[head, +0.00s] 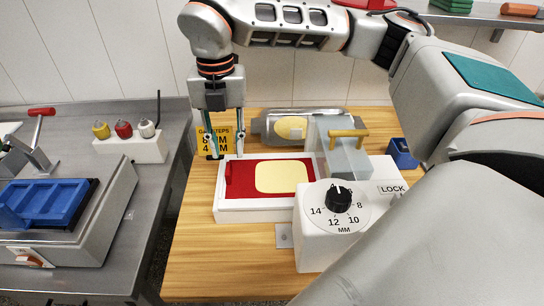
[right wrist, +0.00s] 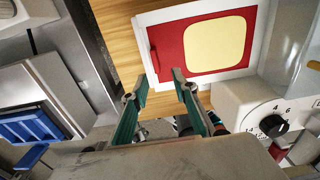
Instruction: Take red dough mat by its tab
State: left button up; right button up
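The red dough mat (head: 243,186) lies in a white tray (head: 262,215) with a flat pale yellow dough sheet (head: 282,177) on it. Its tab (head: 229,172) is a small raised red piece at the mat's left end; it also shows in the right wrist view (right wrist: 154,62). My right gripper (head: 227,153) points down, open and empty, with its fingertips near the tray's left back corner. In the right wrist view its fingertips (right wrist: 159,78) are apart, close to the tab and not closed on it. My left gripper is not in view.
A white dial box (head: 315,240) and a grey block with a yellow handle (head: 348,150) stand right of the tray. A metal tray (head: 262,128) lies behind. A blue-pocketed machine (head: 45,205) stands left, across a gap. Wood is clear front left.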

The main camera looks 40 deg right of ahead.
aim_at(228, 168)
jog(key=f, duration=0.3)
jog(key=shift+w+d, duration=0.1)
jog(key=shift+w, duration=0.1)
jog(key=shift+w+f+p, duration=0.2)
jog(key=shift+f, duration=0.95)
jog(key=shift+w+f+p, duration=0.2)
jog(key=shift+f, duration=0.9)
grip_shut()
